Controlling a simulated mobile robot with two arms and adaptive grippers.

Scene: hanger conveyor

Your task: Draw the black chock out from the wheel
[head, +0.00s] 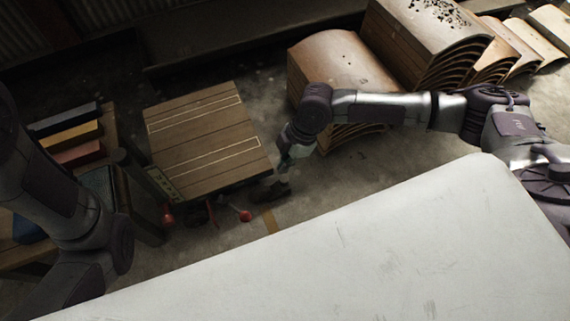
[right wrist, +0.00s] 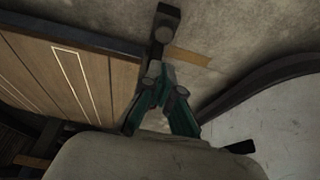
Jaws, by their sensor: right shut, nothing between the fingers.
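The cart has a planked wooden deck (head: 205,130), and its near edge also shows in the right wrist view (right wrist: 80,75). My right gripper (head: 284,172) points down beside the deck's right corner; its teal fingers (right wrist: 158,85) are shut with nothing held. A dark block (right wrist: 166,20), which looks like the black chock, lies just beyond the fingertips near the floor. In the head view a dark shape (head: 270,191) is there too, but too dim to tell apart from the fingertips. My left gripper is outside the view.
Red knobs (head: 245,216) sit by the cart's near edge. A rack of coloured boxes (head: 75,145) stands to its left. Stacked curved wooden panels (head: 335,65) are behind my right arm. A large white surface (head: 350,255) fills the foreground. Yellow floor tape (right wrist: 190,57) lies near the gripper.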

